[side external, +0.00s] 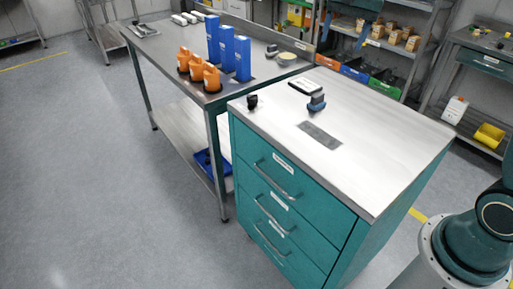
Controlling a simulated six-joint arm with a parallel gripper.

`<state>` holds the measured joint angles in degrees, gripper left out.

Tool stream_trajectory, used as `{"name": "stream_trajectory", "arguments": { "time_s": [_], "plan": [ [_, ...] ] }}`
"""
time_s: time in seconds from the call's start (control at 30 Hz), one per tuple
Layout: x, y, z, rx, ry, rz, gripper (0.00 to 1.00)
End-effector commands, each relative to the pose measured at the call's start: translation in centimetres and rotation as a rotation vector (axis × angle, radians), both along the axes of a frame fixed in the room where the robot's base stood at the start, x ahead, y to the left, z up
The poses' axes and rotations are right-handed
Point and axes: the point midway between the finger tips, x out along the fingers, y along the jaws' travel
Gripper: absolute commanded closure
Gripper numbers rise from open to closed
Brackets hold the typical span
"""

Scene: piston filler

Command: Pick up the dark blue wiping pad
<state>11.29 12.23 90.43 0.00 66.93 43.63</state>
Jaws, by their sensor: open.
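A small dark blue block-like object (316,104) with a greyish upper part sits on the pale top of the teal drawer cabinet (390,150); it looks like the wiping pad, though it is too small to be certain. It stands just in front of a flat white-and-dark item (305,88). Nothing holds it. My gripper is not in view; only the lower part of my arm shows at the right edge.
A small black object (252,101) and a flat grey plate (320,135) are also on the cabinet top. Its right half is clear. A steel bench (165,50) behind holds orange bottles (211,78) and tall blue boxes (243,58). Shelves with bins stand behind.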

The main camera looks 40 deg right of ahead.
Motion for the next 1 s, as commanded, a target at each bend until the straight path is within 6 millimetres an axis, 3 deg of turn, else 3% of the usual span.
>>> {"name": "stream_trajectory", "arguments": {
  "time_s": [0.2, 0.5, 0.8, 1.0],
  "plan": [
    [4.3, -2.7, -2.9, 0.032, 0.052, -0.165, 0.35],
    [9.0, -6.4, -7.9, 0.066, 0.119, -0.391, 0.35],
    [11.3, -8.9, -11.8, 0.083, 0.159, -0.541, 0.35],
    [11.5, -9.2, -12.3, 0.085, 0.164, -0.562, 0.35]
  ]
}}
